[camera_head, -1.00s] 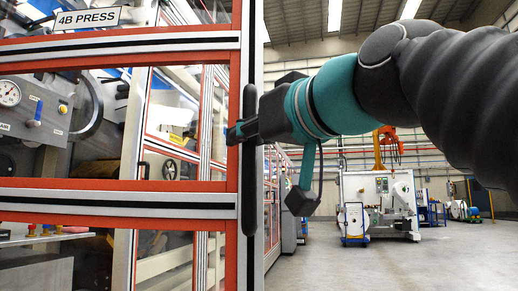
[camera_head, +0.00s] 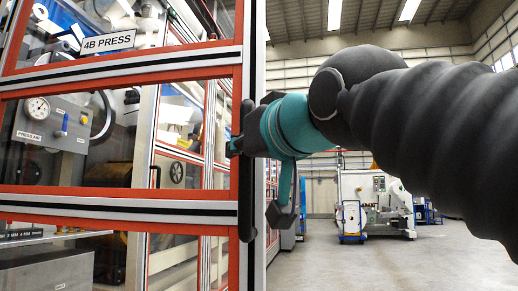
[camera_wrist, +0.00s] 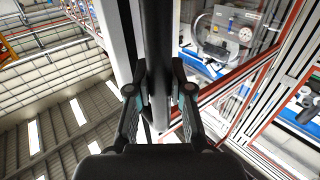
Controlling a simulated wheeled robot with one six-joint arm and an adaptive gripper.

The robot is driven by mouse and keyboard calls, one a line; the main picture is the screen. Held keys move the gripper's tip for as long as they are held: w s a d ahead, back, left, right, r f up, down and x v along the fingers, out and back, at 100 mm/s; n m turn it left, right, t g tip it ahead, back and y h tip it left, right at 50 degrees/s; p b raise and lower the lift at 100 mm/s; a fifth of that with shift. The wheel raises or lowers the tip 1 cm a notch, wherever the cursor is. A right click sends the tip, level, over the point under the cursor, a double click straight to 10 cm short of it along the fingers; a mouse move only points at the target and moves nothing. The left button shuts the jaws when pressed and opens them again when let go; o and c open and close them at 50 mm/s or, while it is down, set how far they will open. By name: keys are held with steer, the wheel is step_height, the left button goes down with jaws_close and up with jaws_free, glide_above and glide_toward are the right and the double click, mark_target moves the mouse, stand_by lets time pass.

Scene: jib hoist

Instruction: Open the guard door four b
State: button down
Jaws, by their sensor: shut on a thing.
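The guard door (camera_head: 120,205) with red and silver framing and clear panels carries a "4B PRESS" label (camera_head: 110,41). It fills the left of the head view. A long black vertical handle (camera_head: 247,215) runs along its right edge. My gripper (camera_head: 236,146) reaches in from the right and is at the handle. In the wrist view the two fingers of my gripper (camera_wrist: 160,92) are closed on either side of the black handle bar (camera_wrist: 159,40). Whether the door stands slightly ajar, I cannot tell.
Behind the panels are a gauge (camera_head: 38,108) and press machinery. A white machine (camera_head: 375,203) with a small blue-based cart (camera_head: 351,222) stands farther back on the right. The grey floor (camera_head: 400,265) between is clear.

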steer(key=c, duration=1.3)
jaws_free()
steer(key=shift+d, duration=0.2)
steer(key=shift+a, duration=0.1)
steer(key=shift+s, duration=0.15)
steer(key=v, duration=1.2)
